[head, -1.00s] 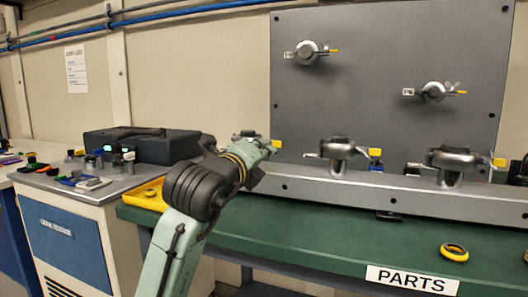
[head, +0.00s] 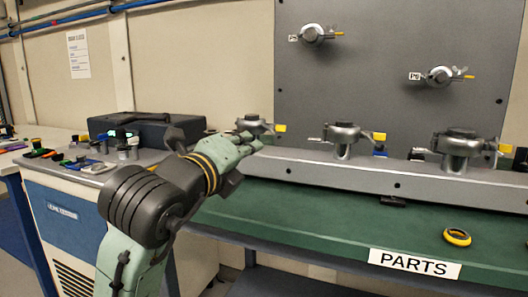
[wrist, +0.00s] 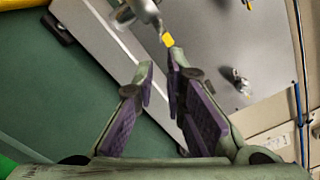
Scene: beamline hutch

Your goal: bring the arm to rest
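My arm reaches up from the lower left of the head view, bent at a dark ribbed joint, with its end over the green bench's (head: 300,215) left part. My gripper (wrist: 159,72) shows in the wrist view with its two purple-padded fingers apart and nothing between them.
Several clamps, one of them a metal clamp (head: 344,138), stand along the rail. A grey panel (head: 390,45) rises behind. A yellow-and-black ring (head: 457,237) lies near the PARTS label (head: 414,264). A dark case (head: 150,130) and small items crowd the left cabinet.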

